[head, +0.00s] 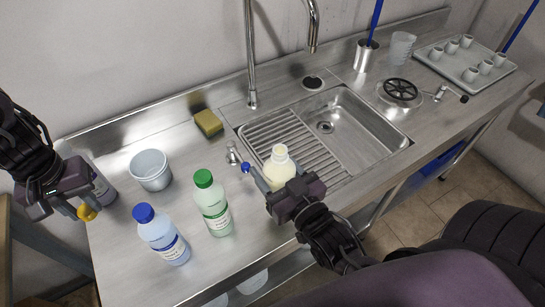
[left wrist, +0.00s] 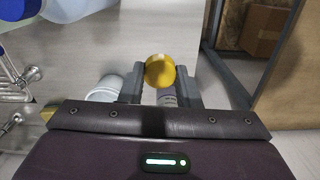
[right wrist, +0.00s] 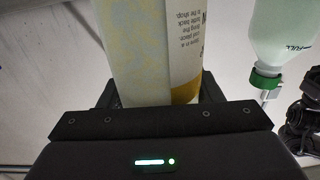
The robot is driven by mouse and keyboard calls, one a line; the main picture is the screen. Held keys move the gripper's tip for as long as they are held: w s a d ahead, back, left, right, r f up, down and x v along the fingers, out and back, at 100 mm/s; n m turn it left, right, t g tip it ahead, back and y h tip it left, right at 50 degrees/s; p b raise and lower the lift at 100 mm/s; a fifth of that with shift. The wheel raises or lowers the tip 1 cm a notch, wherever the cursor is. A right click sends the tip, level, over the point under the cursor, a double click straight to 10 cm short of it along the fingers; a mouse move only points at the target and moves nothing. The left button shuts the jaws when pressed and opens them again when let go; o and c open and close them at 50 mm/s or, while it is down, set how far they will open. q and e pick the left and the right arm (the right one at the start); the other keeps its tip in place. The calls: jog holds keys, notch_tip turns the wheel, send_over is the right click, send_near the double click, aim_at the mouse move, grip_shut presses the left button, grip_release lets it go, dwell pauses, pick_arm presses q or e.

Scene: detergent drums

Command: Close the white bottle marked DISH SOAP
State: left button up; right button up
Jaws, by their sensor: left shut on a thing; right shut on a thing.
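An open-necked bottle (head: 279,165), white to pale yellow, stands upright in my right gripper (head: 270,185), its mouth uncovered. In the right wrist view the bottle (right wrist: 138,50) fills the space between the fingers, with small label text and a yellow band. The words DISH SOAP cannot be read. My left gripper (head: 82,208) is shut on a yellow cap (head: 87,213), well left of the bottle. The cap also shows between the fingertips in the left wrist view (left wrist: 160,71).
A blue-capped bottle (head: 162,238) and a green-capped bottle (head: 212,205) stand between my grippers. A grey pail (head: 150,170) and a greyish bottle (head: 103,188) are near the left gripper. A sponge (head: 208,123) lies behind. The sink (head: 352,130) is behind the open bottle.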

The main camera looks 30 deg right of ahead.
jog(key=w+a+r+n+g+y, duration=0.4)
jog(key=w+a+n+y, duration=0.1)
jog(key=y, duration=0.4)
jog(key=shift+w+a+r+n+y, duration=0.25)
jog(key=shift+a+n+y, duration=0.2)
jog(key=shift+n, duration=0.45)
